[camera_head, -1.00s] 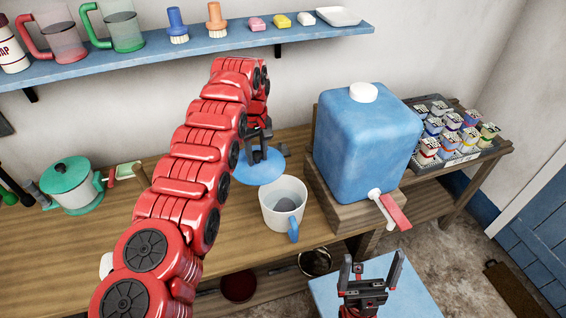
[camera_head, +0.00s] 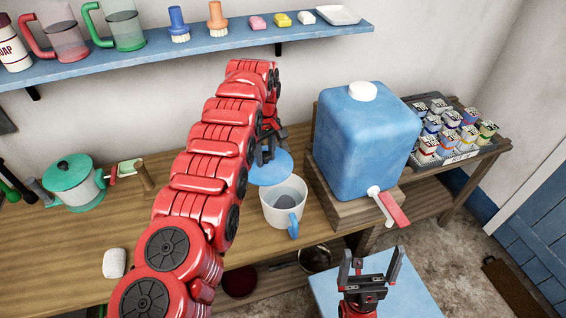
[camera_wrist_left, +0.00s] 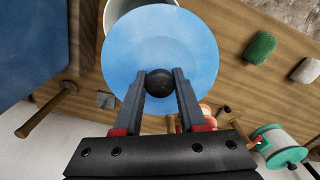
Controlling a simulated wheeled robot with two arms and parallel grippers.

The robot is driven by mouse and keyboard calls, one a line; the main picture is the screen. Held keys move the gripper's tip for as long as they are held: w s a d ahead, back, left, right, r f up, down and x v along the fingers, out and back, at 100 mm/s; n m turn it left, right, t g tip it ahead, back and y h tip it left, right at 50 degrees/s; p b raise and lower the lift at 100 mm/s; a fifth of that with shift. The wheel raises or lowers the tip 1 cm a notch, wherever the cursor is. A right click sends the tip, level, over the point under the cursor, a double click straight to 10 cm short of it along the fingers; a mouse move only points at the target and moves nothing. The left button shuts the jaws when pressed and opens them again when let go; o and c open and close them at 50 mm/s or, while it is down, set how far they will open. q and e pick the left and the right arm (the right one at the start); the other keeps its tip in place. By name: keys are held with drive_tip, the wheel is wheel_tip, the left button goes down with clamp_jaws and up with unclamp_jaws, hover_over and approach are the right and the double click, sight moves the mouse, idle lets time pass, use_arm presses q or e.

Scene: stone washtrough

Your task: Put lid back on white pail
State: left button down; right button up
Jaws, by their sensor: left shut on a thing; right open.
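The white pail (camera_head: 284,206) with a blue handle stands open on the wooden bench, left of the blue water tank. A grey lump shows inside it. The blue round lid (camera_head: 271,170) has a dark knob (camera_wrist_left: 158,82). My left gripper (camera_head: 268,148) is shut on that knob and holds the lid just behind the pail, its front edge close to the pail's back rim. In the left wrist view the lid (camera_wrist_left: 190,45) covers most of the pail, and only part of the pail's rim (camera_wrist_left: 112,12) shows. My right gripper (camera_head: 367,262) is open and empty in front of the bench.
The blue tank (camera_head: 366,145) with a red-lever tap stands on a wooden block right of the pail. A green-lidded pot (camera_head: 72,184) is at the left. A whitish bar (camera_head: 114,263) lies on the bench front. A blue shelf (camera_head: 200,43) runs above.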

sight(276, 165)
use_arm(q)
drive_tip(key=shift+d, duration=0.3)
drive_tip(key=shift+d+f+n, duration=0.1)
drive_tip(key=shift+n, duration=0.2)
drive_tip(key=shift+s+d+p, duration=0.1)
drive_tip(key=shift+d+p, duration=0.2)
drive_tip(key=shift+d, duration=0.05)
drive_tip(key=shift+d+f+n, duration=0.15)
drive_tip(key=shift+d+n, duration=0.1)
drive_tip(key=shift+n, duration=0.25)
drive_tip(key=shift+s+d+f, duration=0.1)
drive_tip(key=shift+s+d, duration=0.05)
drive_tip(key=shift+d, duration=0.2)
drive_tip(key=shift+d+f+n+p, duration=0.1)
drive_tip(key=shift+n+p, duration=0.2)
drive_tip(key=shift+p, duration=0.05)
